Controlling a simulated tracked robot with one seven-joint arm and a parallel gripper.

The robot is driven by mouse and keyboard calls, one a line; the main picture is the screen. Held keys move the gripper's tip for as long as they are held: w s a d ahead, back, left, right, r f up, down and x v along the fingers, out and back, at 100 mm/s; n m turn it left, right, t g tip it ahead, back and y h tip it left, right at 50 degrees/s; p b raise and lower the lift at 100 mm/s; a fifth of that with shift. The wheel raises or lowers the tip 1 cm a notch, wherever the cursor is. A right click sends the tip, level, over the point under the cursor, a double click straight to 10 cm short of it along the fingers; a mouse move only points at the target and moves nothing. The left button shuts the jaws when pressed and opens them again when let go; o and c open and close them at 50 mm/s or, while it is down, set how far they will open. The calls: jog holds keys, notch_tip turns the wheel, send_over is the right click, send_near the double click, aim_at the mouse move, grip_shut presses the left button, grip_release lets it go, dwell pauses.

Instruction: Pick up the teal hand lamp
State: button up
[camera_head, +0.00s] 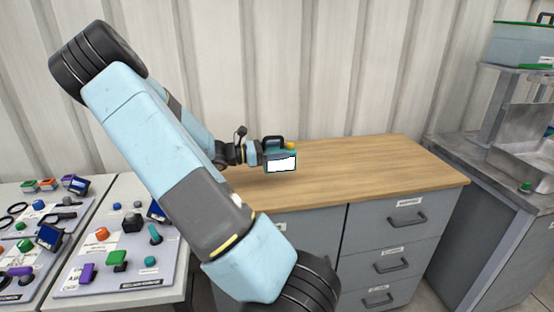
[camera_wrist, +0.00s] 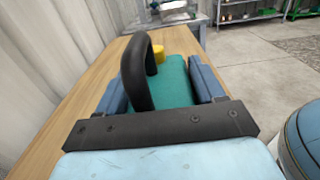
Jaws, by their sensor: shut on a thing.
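The teal hand lamp (camera_head: 281,156) has a black carrying handle, a bright white face and a yellow part on top. It is at the end of my arm, over the wooden worktop. In the wrist view the lamp's teal body (camera_wrist: 173,82) lies between the two blue-grey fingers of my gripper (camera_wrist: 160,88), with the black handle arching up in front. My gripper is shut on the lamp's body. In the head view my arm hides part of the scene, and whether the lamp touches the worktop is hard to tell.
The wooden worktop (camera_head: 390,165) is otherwise clear, on a grey drawer cabinet (camera_head: 400,235). Control panels (camera_head: 125,265) with knobs and switches lie at the left. A metal sink bench (camera_head: 500,160) with a teal bin (camera_head: 522,45) on a shelf stands at the right. A corrugated wall (camera_head: 330,70) is behind.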

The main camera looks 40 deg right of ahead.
jog(key=s+r, duration=0.1)
jog(key=s+a+r, duration=0.1)
jog(key=r, duration=0.1)
jog(key=shift+a, duration=0.15)
jog(key=s+a+r, duration=0.4)
jog(key=s, duration=0.4)
jog(key=shift+a, duration=0.25)
jog(key=shift+r, duration=0.1)
